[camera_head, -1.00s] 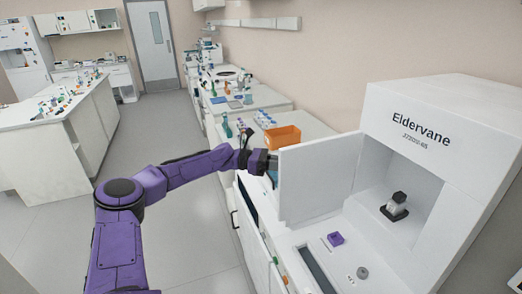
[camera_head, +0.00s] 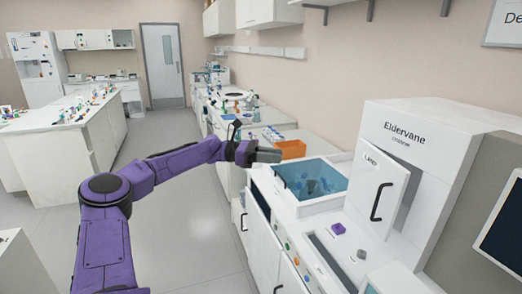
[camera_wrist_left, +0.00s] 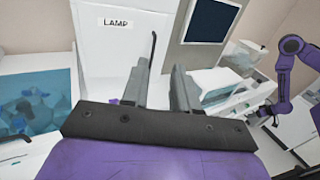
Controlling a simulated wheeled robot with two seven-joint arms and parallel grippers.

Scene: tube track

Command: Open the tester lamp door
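The tester (camera_head: 445,145) is a white cabinet marked "Eldervane" at the right of the head view. Its lamp door (camera_head: 371,180) is a white panel labelled "LAMP" with a black bar handle (camera_head: 381,202). The door stands ajar, with a gap along its right side; the inside is mostly hidden. My left gripper (camera_head: 266,156) is left of the door, apart from it and empty. In the left wrist view its two fingers (camera_wrist_left: 160,90) are spread, with the door (camera_wrist_left: 112,40) beyond them. My right arm (camera_wrist_left: 285,75) shows at the right of that view; its gripper is too unclear to read.
A blue-tinted open bin (camera_head: 312,182) lies between my left gripper and the door. A purple block (camera_head: 338,228) and a grey knob (camera_head: 362,254) are on the tester's front deck. An orange box (camera_head: 291,149) stands behind the gripper. The floor at left is clear.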

